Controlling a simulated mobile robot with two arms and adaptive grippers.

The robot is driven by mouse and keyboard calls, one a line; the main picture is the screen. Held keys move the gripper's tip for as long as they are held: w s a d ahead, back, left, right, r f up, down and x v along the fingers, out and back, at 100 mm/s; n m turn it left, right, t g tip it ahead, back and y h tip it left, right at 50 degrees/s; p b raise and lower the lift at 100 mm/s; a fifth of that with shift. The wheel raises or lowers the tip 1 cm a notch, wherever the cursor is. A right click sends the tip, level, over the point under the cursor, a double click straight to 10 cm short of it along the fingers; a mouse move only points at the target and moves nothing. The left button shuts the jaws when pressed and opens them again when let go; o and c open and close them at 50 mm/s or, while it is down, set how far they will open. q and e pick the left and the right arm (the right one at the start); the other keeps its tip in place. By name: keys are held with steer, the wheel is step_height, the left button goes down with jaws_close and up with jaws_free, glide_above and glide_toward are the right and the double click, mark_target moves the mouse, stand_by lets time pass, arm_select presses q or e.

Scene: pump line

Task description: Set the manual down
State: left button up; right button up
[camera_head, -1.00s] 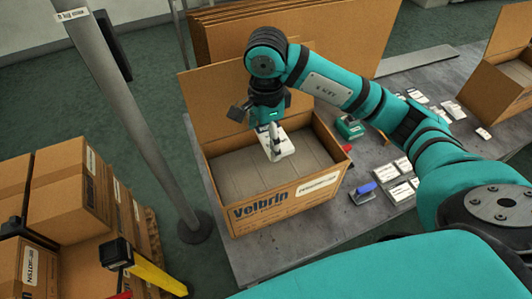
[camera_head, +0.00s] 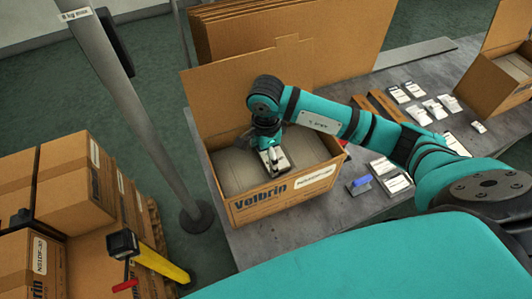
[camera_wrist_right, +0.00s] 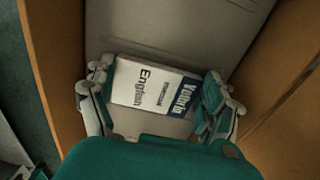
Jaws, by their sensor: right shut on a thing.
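My right gripper (camera_head: 272,158) is down inside the open Velbrin carton (camera_head: 285,196). It is shut on the manual, a small white booklet (camera_head: 284,164). In the right wrist view the manual (camera_wrist_right: 145,86) lies flat between the two fingers, with "English" on white and a dark blue band at one end. Grey packing (camera_wrist_right: 165,30) fills the carton below it. The manual is low over or touching that packing; I cannot tell which. My left gripper is not in view.
The carton's tall rear flap (camera_head: 240,90) stands up behind my arm. A grey post (camera_head: 120,110) and stacked cartons (camera_head: 75,180) stand left.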

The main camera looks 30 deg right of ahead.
mark_target(266, 158)
steer(key=o, duration=0.7)
steer(key=shift+f, duration=0.1)
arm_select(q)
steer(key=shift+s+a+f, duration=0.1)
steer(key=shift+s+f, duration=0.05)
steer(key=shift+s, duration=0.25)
arm_select(e)
steer(key=o, duration=0.3)
steer(key=shift+r, duration=0.35)
arm_select(q)
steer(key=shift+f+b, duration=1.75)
steer(key=shift+b, duration=0.05)
arm_select(e)
step_height(266, 158, up, 12)
steer(key=shift+f, duration=0.2)
